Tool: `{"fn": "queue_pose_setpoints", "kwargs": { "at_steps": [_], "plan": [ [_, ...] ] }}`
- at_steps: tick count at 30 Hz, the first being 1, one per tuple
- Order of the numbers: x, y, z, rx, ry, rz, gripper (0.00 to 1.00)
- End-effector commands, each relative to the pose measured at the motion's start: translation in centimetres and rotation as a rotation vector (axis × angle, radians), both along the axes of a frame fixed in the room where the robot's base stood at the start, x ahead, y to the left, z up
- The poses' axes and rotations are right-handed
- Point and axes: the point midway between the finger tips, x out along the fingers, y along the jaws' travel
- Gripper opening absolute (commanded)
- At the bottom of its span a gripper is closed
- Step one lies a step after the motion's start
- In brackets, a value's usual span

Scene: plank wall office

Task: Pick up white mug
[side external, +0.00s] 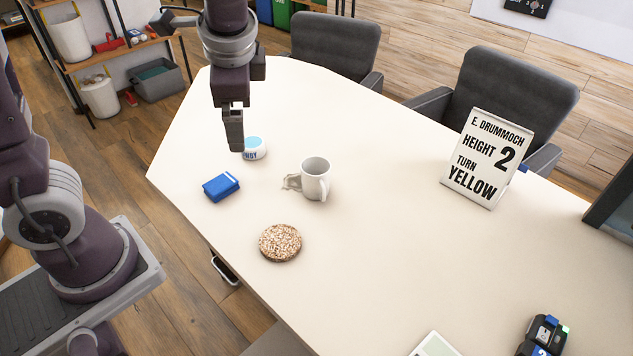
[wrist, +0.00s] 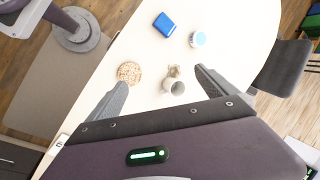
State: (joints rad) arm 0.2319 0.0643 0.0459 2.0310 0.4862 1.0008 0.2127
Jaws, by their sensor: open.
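The white mug (side external: 316,179) stands upright on the cream table (side external: 390,200), near its middle. Its handle points toward the front of the side view. A small greyish item (side external: 292,183) sits just left of the mug; I cannot tell what it is. My gripper (side external: 236,148) hangs above the table, up and to the left of the mug in the side view. In the wrist view the mug (wrist: 174,87) shows between my two spread fingers (wrist: 158,88), well below them and nearer the right one. My gripper is open and empty.
A blue box (side external: 221,187) and a white jar with a blue lid (side external: 254,148) are left of the mug. A round speckled cork-like disc (side external: 280,242) lies in front. A sign (side external: 487,158) stands at right, and a dark device (side external: 543,336) lies front right. Table right of the mug is clear.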

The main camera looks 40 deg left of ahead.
Motion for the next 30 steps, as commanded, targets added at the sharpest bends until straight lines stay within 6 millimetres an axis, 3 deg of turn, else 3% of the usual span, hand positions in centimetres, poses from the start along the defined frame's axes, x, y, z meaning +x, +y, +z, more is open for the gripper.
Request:
{"fn": "queue_pose_setpoints", "kwargs": {
  "at_steps": [3,7,12,15,20,30],
  "plan": [
    [6.4,0.0,-5.3,0.242,0.177,-0.245,0.96],
    [12.4,-0.8,-12.5,0.522,0.35,-0.53,0.96],
    [17.1,-2.6,-21.8,0.843,0.517,-0.854,0.96],
    [18.1,-3.4,-25.2,0.96,0.569,-0.968,0.96],
    [18.9,-3.1,-27.2,1.022,0.595,-1.027,0.96],
    [20.8,2.1,-28.6,1.016,0.595,-1.024,0.96]
  ]
}}
